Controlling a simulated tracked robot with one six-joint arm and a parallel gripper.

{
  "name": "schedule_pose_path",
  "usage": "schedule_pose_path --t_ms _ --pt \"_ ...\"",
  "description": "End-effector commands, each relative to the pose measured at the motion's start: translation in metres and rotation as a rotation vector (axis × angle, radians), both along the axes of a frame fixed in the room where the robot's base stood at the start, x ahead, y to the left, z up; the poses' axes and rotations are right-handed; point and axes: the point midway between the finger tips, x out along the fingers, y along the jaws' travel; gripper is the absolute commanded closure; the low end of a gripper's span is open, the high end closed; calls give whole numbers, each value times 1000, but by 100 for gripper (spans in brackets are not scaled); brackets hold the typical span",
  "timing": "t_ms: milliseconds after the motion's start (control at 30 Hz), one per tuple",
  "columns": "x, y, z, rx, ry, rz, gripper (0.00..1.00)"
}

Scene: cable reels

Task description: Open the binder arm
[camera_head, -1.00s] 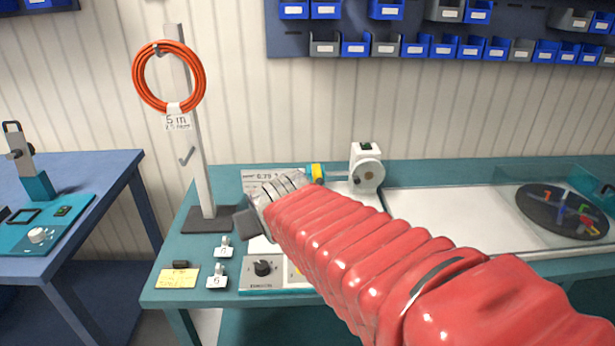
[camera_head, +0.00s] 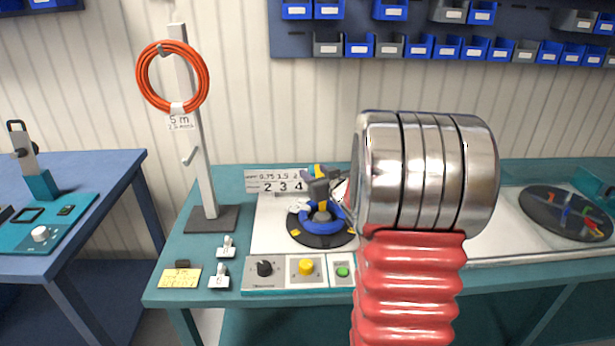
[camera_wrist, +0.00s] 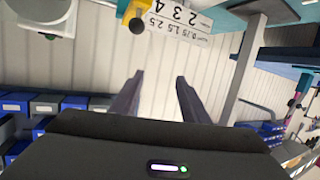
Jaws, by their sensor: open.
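A blue coil (camera_head: 322,222) lies on a round black disc (camera_head: 320,240) at the middle of the bench. A grey upright part with a yellow and teal top (camera_head: 317,178) stands at the coil; I cannot tell for sure whether it is the binder arm. My gripper (camera_wrist: 160,76) shows in the wrist view with its two dark fingers apart and nothing between them. The plain wall is behind the fingers. In the head view my metal wrist and red sleeve hide the gripper and part of the bench right of the coil.
A control panel with a yellow button (camera_head: 306,267) lies in front of the disc. A post (camera_head: 187,130) with an orange coil (camera_head: 203,75) stands on the left. A number sign (camera_head: 282,182) is behind the disc, also in the wrist view (camera_wrist: 180,17). Another disc (camera_head: 567,212) is far right.

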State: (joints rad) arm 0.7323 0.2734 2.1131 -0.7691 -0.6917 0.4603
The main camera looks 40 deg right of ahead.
Motion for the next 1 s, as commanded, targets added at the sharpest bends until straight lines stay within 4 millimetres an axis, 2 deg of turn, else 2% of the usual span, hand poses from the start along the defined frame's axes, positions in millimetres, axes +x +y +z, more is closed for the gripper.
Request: schedule_pose_path --t_ms 33,200,500,700,1000 --pt "-1 -12 -11 13 -17 10 59" --pt "-8 -38 -37 63 -99 70 59" --pt "-38 -68 -79 176 -239 178 59" --pt "-49 -72 -88 211 -279 209 59" --pt "-49 -71 -87 212 -281 212 59"
